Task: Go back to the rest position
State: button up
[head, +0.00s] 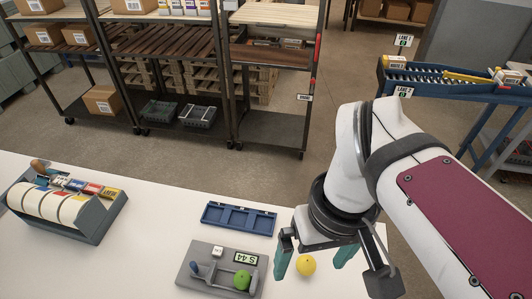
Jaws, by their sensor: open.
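My gripper (313,262) is open above the white table (150,195) at the lower right of the head view. Its two green fingers point down and stand apart. A yellow round fruit (306,265) shows between the fingers. I cannot tell how far below them it lies, but nothing is clamped. My white arm with a maroon panel comes in from the right and hides part of the table.
A label dispenser (65,205) is at far left. Shelves (275,130) and a blue conveyor (450,85) stand beyond the table.

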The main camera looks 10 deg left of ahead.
jog(key=w+a+r+n, duration=0.2)
jog(key=a+r+n, duration=0.1)
jog(key=a+n, duration=0.3)
jog(key=w+a+r+n, duration=0.2)
jog(key=a+r+n, duration=0.1)
jog(key=a+n, duration=0.35)
notch_tip(320, 180, down, 9)
jog(key=shift+s+a+f+n+h, duration=0.15)
jog(key=shift+s+a+n+h, duration=0.05)
jog(key=shift+n+h, duration=0.25)
